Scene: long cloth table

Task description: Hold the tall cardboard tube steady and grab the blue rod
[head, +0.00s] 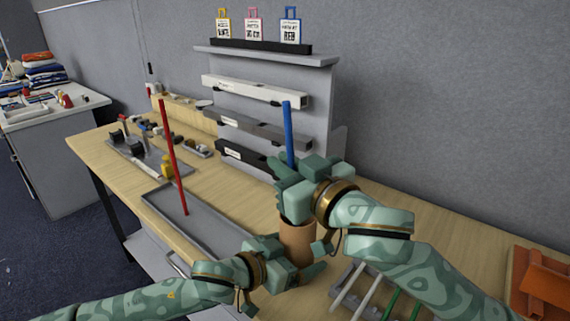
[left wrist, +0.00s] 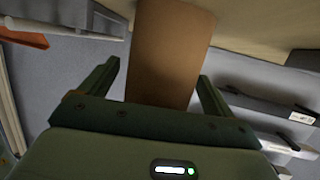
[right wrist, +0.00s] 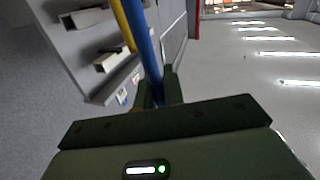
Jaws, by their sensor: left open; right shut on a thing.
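The brown cardboard tube (head: 298,238) stands upright on the table, partly hidden behind my grippers. It also shows between the fingers in the left wrist view (left wrist: 170,45). My left gripper (head: 292,260) is low at the tube, its open fingers either side of it. Whether they touch it I cannot tell. My right gripper (head: 298,178) is above the tube's mouth and shut on the blue rod (head: 288,125). The blue rod (right wrist: 147,45) runs up from between the fingers in the right wrist view. Its lower end is hidden by the gripper.
A red rod (head: 173,155) stands in a grey tray (head: 222,232) left of the tube. A yellow rod (right wrist: 122,22) shows beside the blue one. White and green rods (head: 372,287) lie at front right, near an orange object (head: 548,290). A grey shelf unit (head: 318,90) stands behind.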

